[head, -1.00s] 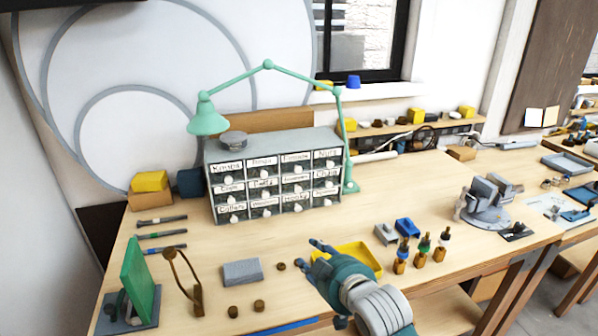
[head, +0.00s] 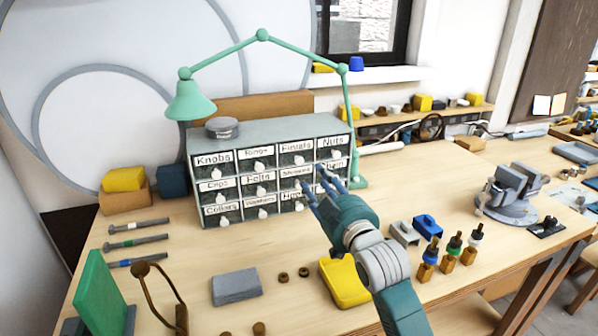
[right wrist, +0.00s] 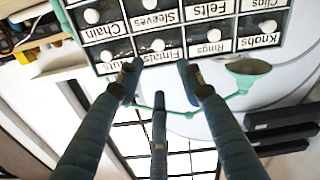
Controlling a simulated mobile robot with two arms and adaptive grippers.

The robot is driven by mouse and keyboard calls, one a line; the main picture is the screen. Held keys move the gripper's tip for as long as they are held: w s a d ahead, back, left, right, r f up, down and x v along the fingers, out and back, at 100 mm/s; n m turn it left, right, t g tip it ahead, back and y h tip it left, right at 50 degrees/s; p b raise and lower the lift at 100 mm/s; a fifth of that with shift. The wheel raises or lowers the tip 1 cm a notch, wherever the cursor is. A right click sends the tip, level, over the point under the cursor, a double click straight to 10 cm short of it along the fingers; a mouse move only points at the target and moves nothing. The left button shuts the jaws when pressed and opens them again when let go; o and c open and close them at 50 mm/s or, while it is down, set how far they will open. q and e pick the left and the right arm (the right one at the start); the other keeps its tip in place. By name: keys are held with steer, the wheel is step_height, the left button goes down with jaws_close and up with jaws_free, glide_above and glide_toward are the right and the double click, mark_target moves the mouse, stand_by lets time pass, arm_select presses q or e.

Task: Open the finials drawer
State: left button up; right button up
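The finials drawer (head: 296,147) is in the top row of the grey drawer cabinet (head: 270,128), third from the left, with a white round knob. It looks closed. My right gripper (head: 314,182) is open and empty in front of the cabinet, its fingertips over the lower rows at the right in the head view. The right wrist view is upside down there. It shows the Finials label (right wrist: 158,57) and its knob between the spread fingertips of my right gripper (right wrist: 159,75), with no visible contact. My left gripper is not in view.
A green lamp (head: 190,100) arches over the cabinet, its base at the cabinet's right. A round grey tin (head: 222,128) sits on top. The table between cabinet and grey block (head: 236,287) is clear.

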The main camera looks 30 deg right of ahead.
mark_target(300, 161)
steer(key=x, duration=0.3)
steer(key=p+x, duration=0.1)
steer(key=x, duration=0.3)
steer(key=p+x, duration=0.1)
steer(key=x, duration=0.3)
steer(key=shift+w+d+f, duration=0.15)
steer(key=shift+w+f, duration=0.05)
steer(key=shift+f, duration=0.2)
jaws_close()
